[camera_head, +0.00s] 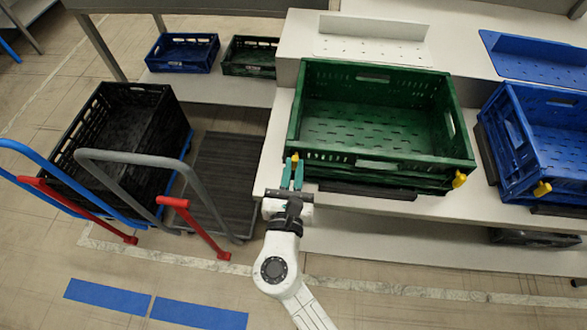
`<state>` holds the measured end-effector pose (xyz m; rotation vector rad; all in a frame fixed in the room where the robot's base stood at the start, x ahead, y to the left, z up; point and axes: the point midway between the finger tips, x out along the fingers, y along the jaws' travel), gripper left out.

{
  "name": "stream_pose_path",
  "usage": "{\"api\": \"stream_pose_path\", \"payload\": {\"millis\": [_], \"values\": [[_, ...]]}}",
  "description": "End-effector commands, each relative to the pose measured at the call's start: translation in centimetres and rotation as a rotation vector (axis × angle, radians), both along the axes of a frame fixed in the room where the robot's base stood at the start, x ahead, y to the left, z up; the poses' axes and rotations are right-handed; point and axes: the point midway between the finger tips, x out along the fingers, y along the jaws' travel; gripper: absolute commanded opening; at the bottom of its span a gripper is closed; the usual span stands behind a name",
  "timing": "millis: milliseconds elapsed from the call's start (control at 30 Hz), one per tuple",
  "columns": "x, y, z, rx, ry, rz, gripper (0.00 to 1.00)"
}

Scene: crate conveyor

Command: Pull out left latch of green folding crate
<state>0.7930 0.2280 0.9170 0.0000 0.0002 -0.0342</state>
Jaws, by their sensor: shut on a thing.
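The green folding crate (445,98) stands upright and empty on the white conveyor table. Its left latch (295,158) is a small yellow piece at the front left corner. A second yellow latch (459,180) shows at the front right corner. My gripper (293,174) has teal fingers and reaches up from below to the left latch. The fingers are close together around the lower part of the latch and are shut on it. They hide part of the latch and of the crate's corner, so how far the latch sticks out cannot be told.
A blue crate (511,150) stands right of the green one. A black crate (100,110) sits on a cart at left, with grey and blue handles (85,155) and red bars. The table's front edge (262,190) lies beside my gripper. Floor is free in front.

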Motion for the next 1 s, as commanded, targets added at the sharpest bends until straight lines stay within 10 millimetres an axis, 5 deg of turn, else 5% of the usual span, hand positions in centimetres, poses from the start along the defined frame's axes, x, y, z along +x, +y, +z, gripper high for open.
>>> {"api": "stream_pose_path", "payload": {"millis": [667, 700, 1000], "values": [[-1.7, 0.1, 0.0, 0.000, 0.001, 0.001, 0.00], [-1.7, 0.1, 0.0, 0.000, 0.000, 0.001, 0.14], [-1.6, 0.1, 0.0, 0.000, 0.000, 0.001, 0.40]]}}
